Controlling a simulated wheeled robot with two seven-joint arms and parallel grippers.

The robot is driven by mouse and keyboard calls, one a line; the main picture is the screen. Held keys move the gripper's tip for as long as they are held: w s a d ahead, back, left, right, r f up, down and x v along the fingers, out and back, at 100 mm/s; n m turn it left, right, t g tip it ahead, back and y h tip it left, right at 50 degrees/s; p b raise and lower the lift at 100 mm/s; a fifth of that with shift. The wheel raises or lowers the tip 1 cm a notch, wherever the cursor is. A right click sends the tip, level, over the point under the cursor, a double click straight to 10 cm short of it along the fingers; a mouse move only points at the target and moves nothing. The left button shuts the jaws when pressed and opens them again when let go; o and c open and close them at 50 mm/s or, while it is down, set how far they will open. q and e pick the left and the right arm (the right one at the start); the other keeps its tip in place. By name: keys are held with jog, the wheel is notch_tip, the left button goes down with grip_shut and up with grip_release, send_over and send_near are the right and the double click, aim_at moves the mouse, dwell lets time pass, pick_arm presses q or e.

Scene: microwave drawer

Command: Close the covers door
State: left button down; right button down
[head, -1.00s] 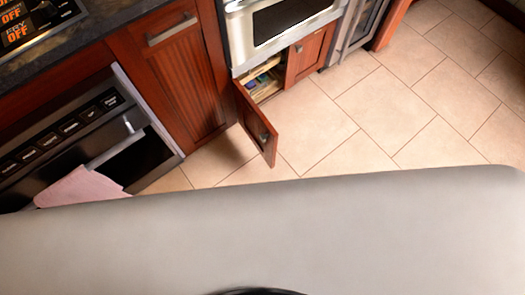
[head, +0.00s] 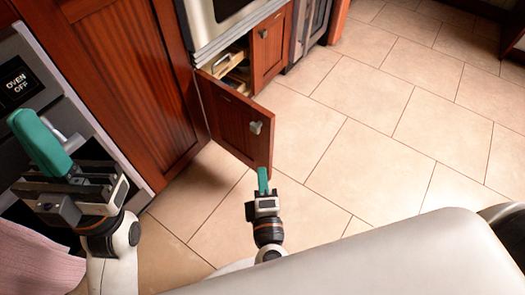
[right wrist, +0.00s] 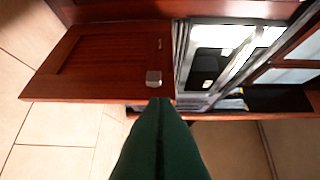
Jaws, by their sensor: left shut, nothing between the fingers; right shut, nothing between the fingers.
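The small wooden cabinet door (head: 232,118) stands open below the built-in microwave, hinged at its left side and swung out over the floor. Its metal knob (head: 255,127) is near the free edge. The door (right wrist: 100,62) and knob (right wrist: 153,78) also show in the right wrist view. My right gripper (head: 262,172) is shut and empty, its teal tips at the door's lower free corner; I cannot tell if they touch. Its fingers (right wrist: 160,102) point toward the door's edge by the knob. My left gripper (head: 30,122) is shut and empty at the far left, before the oven.
The open cabinet (head: 236,66) holds a few items. A closed matching door (head: 270,45) is beside it. The oven (head: 15,75) and a pink towel (head: 35,255) are at left. The tiled floor (head: 370,130) is clear to the right.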

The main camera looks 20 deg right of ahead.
send_near(267, 120)
jog(key=a+x, duration=0.1)
jog(key=x, duration=0.4)
jog(key=shift+w+d+b, duration=0.35)
jog(key=shift+w+d, duration=0.05)
jog(key=shift+d, duration=0.2)
